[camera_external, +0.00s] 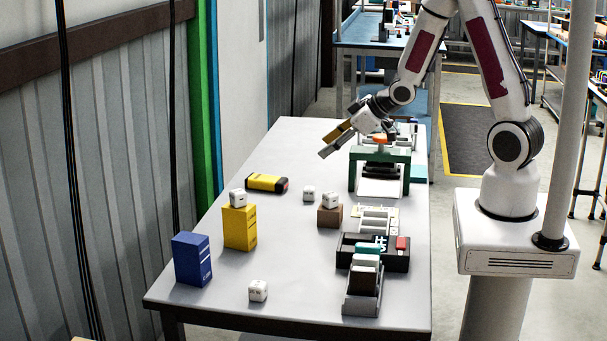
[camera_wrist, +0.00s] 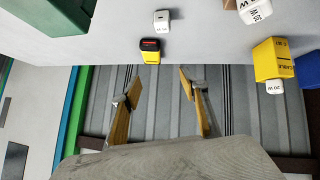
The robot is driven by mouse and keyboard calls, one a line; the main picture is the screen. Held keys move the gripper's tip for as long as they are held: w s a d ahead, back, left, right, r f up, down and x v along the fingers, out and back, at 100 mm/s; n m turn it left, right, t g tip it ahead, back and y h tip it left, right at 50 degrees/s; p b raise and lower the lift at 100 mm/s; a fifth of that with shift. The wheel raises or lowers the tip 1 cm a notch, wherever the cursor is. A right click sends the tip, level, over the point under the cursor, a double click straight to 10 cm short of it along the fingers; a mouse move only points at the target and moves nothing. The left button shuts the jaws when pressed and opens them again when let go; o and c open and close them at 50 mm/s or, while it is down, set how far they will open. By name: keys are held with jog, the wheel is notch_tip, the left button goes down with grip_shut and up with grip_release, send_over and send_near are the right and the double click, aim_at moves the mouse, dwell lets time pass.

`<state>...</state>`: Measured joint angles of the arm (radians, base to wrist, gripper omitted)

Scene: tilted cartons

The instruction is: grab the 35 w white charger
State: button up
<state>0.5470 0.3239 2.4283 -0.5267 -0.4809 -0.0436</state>
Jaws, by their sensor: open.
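Several small white chargers show, and I cannot surely read 35 W on any. In the external view, one white charger (camera_external: 238,197) sits on a yellow carton (camera_external: 240,228), one (camera_external: 309,194) stands on the table, one (camera_external: 330,199) sits on a brown box (camera_external: 330,217), and one (camera_external: 258,291) lies near the front edge. In the wrist view, the charger by the yellow carton (camera_wrist: 275,56) seems to read 20 W (camera_wrist: 275,87). A lettered charger (camera_wrist: 256,11) is at the top edge. A plain-looking one (camera_wrist: 162,20) is nearby. My gripper (camera_external: 335,141) is open and empty, above the table's far part.
A yellow and black device (camera_external: 266,183) lies at the table's left edge. A blue carton (camera_external: 192,259) stands at front left. A green stand (camera_external: 380,156), a black tray (camera_external: 346,252) and a grey holder (camera_external: 361,303) line the right side.

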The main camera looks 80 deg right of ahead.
jog(key=t+y, duration=0.2)
send_near(312, 188)
jog(key=w, duration=0.2)
jog(key=f, duration=0.1)
jog(key=shift+w+d, duration=0.3)
jog(key=shift+w, duration=0.1)
jog(key=shift+s+f+m+t, duration=0.3)
jog(key=shift+f+m+t, duration=0.1)
jog(key=shift+f, duration=0.25)
jog(key=shift+x, duration=1.35)
jog(key=shift+a, duration=0.1)
jog(key=shift+a+x, duration=0.1)
jog(key=shift+x, duration=1.2)
jog(key=shift+a+x, duration=0.15)
jog(key=shift+x, duration=1.15)
jog(key=shift+r, duration=0.1)
jog(key=c, duration=1.2)
